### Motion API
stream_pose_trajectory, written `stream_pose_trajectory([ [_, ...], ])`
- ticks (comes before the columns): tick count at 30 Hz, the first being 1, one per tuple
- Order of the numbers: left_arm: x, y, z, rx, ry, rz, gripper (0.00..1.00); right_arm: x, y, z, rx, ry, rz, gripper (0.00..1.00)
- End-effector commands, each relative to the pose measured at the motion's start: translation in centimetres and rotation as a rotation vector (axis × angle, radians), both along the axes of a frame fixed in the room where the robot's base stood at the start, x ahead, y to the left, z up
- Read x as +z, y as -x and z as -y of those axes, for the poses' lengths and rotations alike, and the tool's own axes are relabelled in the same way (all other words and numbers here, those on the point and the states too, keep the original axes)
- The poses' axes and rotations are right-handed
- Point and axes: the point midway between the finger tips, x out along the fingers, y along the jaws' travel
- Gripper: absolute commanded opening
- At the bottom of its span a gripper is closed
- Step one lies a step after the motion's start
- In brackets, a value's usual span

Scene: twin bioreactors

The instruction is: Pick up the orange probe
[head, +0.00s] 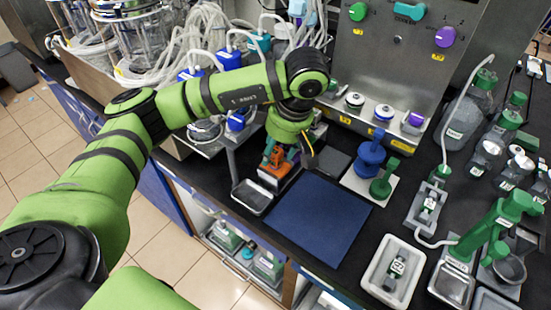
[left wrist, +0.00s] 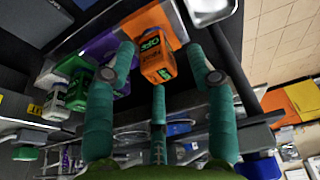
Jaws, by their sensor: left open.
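The orange probe (head: 271,161) stands at the bench's near edge, in an orange holder (head: 270,177), partly covered by my left gripper in the head view. In the left wrist view the probe (left wrist: 150,64) is an orange block with dark lettering, with the orange holder (left wrist: 153,22) behind it. My left gripper (head: 284,150) points down over the probe. In the left wrist view its teal fingers (left wrist: 158,52) are spread, one on each side of the probe and a third below it in the picture. I cannot tell whether any finger touches it. My right gripper is not in view.
A small metal tray (head: 250,197) and a dark blue mat (head: 318,222) lie close by. Purple (left wrist: 100,46) and green (left wrist: 75,65) pieces sit beside the probe. A blue stand (head: 370,158) and a white tray (head: 373,274) are to the right. The blue mat is bare.

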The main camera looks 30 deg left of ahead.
Motion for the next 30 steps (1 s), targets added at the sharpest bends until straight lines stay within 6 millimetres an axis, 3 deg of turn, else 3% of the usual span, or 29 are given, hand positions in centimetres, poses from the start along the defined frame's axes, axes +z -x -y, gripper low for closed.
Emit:
stream_pose_trajectory([
  [3, 0.0, 0.0, 0.0, 0.000, 0.000, 0.000, 0.55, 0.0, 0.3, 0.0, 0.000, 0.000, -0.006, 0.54],
  [7, 0.0, 0.0, 0.0, 0.000, 0.000, 0.000, 0.03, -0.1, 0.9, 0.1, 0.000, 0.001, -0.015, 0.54],
  [8, 0.0, 0.0, 0.0, 0.000, 0.000, 0.000, 0.00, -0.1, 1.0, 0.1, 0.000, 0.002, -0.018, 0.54],
  [20, 0.3, 0.0, 0.0, 0.000, 0.000, 0.001, 0.00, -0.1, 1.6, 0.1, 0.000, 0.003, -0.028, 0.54],
  [30, 3.7, -0.1, 0.0, 0.000, -0.001, 0.005, 0.00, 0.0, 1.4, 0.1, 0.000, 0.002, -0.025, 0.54],
])
